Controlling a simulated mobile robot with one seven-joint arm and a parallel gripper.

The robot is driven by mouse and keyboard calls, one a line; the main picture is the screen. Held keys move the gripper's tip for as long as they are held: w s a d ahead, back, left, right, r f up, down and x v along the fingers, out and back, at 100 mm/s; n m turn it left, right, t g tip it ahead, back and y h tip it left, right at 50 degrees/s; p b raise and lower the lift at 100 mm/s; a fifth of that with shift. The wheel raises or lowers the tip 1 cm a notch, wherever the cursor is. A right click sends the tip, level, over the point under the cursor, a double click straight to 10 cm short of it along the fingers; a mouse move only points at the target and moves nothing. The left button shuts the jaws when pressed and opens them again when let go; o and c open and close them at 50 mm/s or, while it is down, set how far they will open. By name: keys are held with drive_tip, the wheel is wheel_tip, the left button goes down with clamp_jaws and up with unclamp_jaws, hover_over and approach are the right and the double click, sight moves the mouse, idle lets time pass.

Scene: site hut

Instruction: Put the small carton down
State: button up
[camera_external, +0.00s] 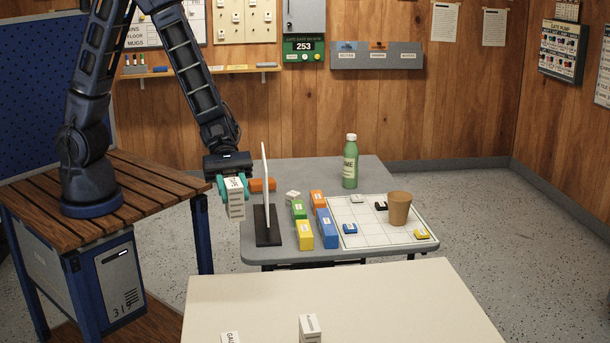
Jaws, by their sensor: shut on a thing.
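The small carton (236,208) is a white box with dark print on its upper part. My gripper (234,184) points down with its teal fingers shut on the carton's upper part. The carton hangs upright at the left edge of the grey table (375,172), left of the thin white upright panel on a black base (268,228). I cannot tell from this view whether the carton's underside touches anything.
Several coloured blocks (327,229), a green bottle (350,162), a brown cup (399,208) and a white grid board (372,238) occupy the grey table. A cream table (400,300) in front bears two small white boxes (310,328); its right part is clear.

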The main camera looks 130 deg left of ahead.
drive_tip(key=r, duration=0.3)
drive_tip(key=shift+w+a, duration=0.1)
drive_tip(key=shift+a, duration=0.2)
drive_tip(key=s+a+n+t+y, duration=0.2)
drive_tip(key=a+n+y, duration=0.45)
drive_tip(key=a, duration=3.55)
drive_tip(key=n+y, duration=0.5)
drive_tip(key=y, duration=0.2)
hover_over(327, 178)
wheel_tip(327, 178, down, 4)
drive_tip(key=f, duration=0.1)
drive_tip(key=shift+g+h, duration=0.3)
drive_tip(key=shift+h, duration=0.05)
wheel_tip(327, 178, down, 20)
drive_tip(key=shift+a+f, duration=0.1)
drive_tip(key=shift+f, duration=0.05)
drive_tip(key=shift+f, duration=0.15)
